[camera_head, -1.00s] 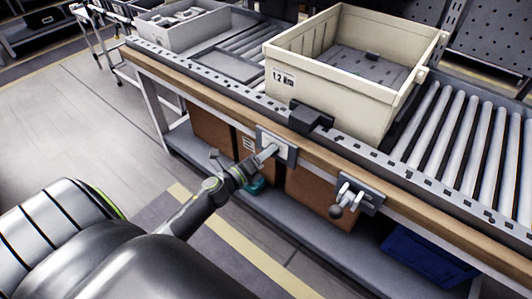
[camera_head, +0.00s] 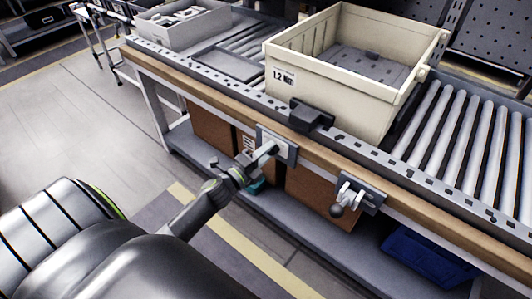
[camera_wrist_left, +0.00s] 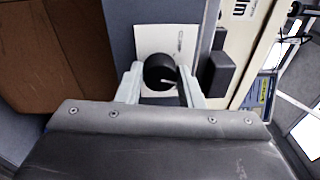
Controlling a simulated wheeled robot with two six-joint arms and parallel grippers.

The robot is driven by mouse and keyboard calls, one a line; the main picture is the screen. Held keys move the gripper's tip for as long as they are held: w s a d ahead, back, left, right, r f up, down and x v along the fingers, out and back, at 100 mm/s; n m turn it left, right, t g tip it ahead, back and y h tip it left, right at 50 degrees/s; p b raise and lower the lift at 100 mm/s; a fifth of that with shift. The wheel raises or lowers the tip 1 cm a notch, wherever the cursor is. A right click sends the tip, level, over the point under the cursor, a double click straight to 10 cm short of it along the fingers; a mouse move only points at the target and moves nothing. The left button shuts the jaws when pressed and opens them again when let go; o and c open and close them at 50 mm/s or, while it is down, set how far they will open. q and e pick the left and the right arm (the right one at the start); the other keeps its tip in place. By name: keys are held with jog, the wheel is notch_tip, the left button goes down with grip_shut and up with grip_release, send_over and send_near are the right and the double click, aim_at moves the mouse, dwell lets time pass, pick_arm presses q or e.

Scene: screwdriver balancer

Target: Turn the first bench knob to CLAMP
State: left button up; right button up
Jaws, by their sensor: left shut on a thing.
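The first bench knob (camera_wrist_left: 160,71) is a round black knob with a pale pointer line, on a white label plate (camera_wrist_left: 185,38) in the left wrist view. In the head view its plate (camera_head: 285,146) is on the bench's front rail, and the knob is mostly hidden by my gripper. My left gripper (camera_head: 265,153) reaches it from the front left. In the left wrist view its fingers (camera_wrist_left: 160,82) stand on both sides of the knob, shut on it. The lettering on the plate is too small to read. My right gripper is not in view.
A second fitting with a lever and dark ball (camera_head: 347,197) is on the rail to the right. A black block (camera_head: 311,116) sits on the rail above the knob. A cream crate (camera_head: 290,84) stands on the rollers (camera_head: 470,150). Brown boxes (camera_head: 317,195) are below.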

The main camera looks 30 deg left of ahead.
pick_arm(q)
jog(key=shift+d+f+n+t+y+p, duration=0.2)
jog(key=shift+n+p, duration=0.3)
jog(key=shift+n, duration=1.75)
jog(key=shift+a+r+n+t+y+p, duration=0.15)
jog(key=shift+n+y+p, duration=0.3)
jog(key=shift+n, duration=1.75)
jog(key=shift+d+f+n+t+y+p, duration=0.15)
jog(key=shift+n+p, duration=0.45)
jog(key=shift+n, duration=1.65)
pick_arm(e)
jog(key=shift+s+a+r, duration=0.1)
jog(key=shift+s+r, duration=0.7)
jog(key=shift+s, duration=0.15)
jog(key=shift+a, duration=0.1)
pick_arm(q)
jog(key=o, duration=1)
jog(key=shift+c, duration=0.2)
jog(key=shift+s, duration=0.1)
